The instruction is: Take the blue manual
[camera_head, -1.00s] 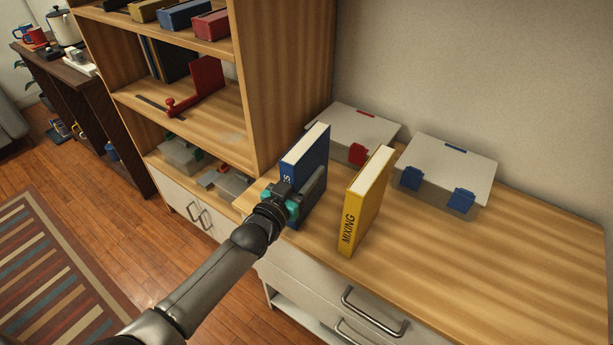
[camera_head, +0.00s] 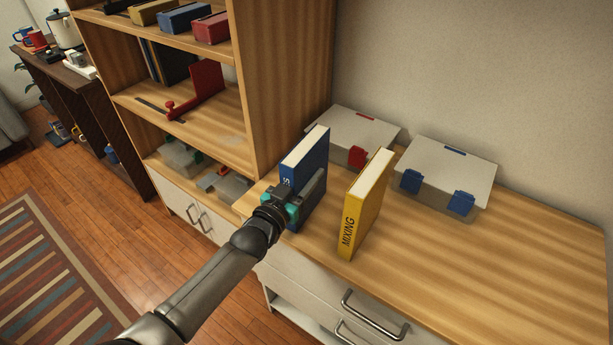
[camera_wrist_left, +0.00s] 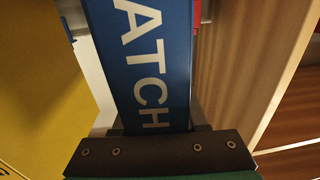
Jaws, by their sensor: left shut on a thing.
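The blue manual (camera_head: 307,160) stands upright on the wooden cabinet top, with its white page edge up. My left gripper (camera_head: 297,200) is shut on it from the front, low on its spine. In the left wrist view the blue spine (camera_wrist_left: 145,65) shows the letters "ATCH" and runs down between my fingers; the gripper body (camera_wrist_left: 160,152) covers its near end. Whether the manual's base touches the cabinet top is hidden behind the gripper. The yellow "MIXING" manual (camera_head: 366,205) stands upright just to the right, apart from the blue one. My right gripper is not in view.
A grey box with a red latch (camera_head: 345,127) and one with blue latches (camera_head: 447,172) sit behind the manuals. A wooden shelf unit (camera_head: 285,80) rises close on the left. The cabinet top (camera_head: 500,260) is clear at the right.

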